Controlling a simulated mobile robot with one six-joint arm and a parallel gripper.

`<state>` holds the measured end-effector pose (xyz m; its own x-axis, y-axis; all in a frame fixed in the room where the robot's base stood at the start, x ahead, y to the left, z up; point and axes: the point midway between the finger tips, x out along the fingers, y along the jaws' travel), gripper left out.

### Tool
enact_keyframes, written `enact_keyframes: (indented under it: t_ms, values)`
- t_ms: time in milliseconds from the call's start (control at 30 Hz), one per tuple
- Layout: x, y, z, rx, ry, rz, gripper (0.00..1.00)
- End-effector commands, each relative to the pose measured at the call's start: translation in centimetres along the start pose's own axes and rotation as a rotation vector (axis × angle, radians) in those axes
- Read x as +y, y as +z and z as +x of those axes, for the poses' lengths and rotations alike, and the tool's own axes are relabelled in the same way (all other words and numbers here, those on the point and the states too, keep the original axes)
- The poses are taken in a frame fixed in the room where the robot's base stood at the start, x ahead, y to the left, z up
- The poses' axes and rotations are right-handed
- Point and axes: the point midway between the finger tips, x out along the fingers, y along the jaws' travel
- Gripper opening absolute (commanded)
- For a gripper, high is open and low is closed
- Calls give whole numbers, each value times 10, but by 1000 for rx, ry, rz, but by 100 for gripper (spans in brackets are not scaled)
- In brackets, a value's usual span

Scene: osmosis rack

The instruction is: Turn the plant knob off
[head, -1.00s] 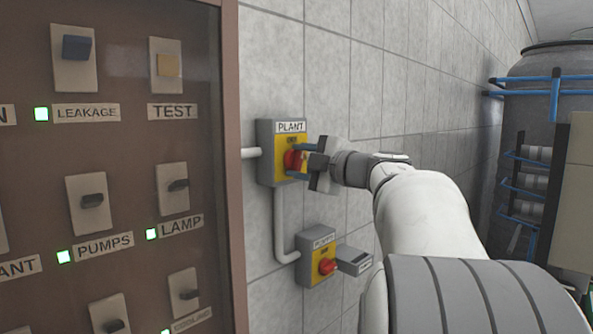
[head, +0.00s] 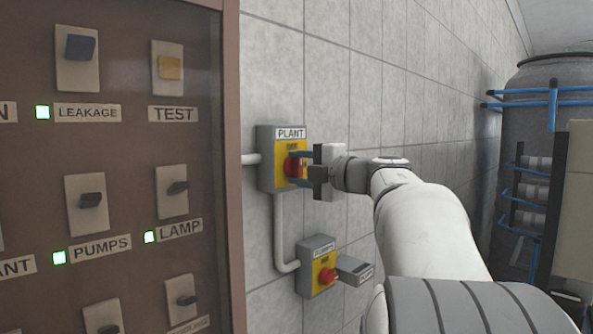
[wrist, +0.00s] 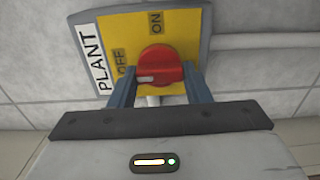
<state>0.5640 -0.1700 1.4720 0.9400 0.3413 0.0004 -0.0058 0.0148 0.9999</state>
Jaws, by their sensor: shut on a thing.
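The plant knob is a red rotary knob (head: 290,167) on a yellow plate of a grey box labelled PLANT (head: 270,140) on the wall. My gripper (head: 297,168) is shut on it, with one blue finger on each side. In the wrist view, the red knob (wrist: 160,65) sits between the fingers of my gripper (wrist: 159,82). Its white mark points left, toward the OFF label (wrist: 122,66). The ON label (wrist: 157,22) is above the knob in that view. The fingers hide parts of the knob's sides.
A second grey box labelled PUMPS (head: 318,265) with a red knob is below, with a small grey box (head: 355,271) beside it. A brown switch panel (head: 130,150) stands at the left. A grey tank (head: 550,110) with blue pipes is at the right.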

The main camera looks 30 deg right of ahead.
Motion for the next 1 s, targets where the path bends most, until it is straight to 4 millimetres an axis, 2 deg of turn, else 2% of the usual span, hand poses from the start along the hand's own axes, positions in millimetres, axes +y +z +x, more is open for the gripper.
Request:
enact_keyframes:
  t_ms: [100,133,367,667,767,1000]
  values:
    - [-5,0,1,4,-9,3,21]
    - [-5,0,1,4,-9,3,45]
    - [-3,0,0,2,-5,3,64]
    - [-2,0,-3,0,-2,2,65]
    - [-2,0,-15,-2,-2,2,65]
    - [-3,0,-58,-3,-3,1,65]
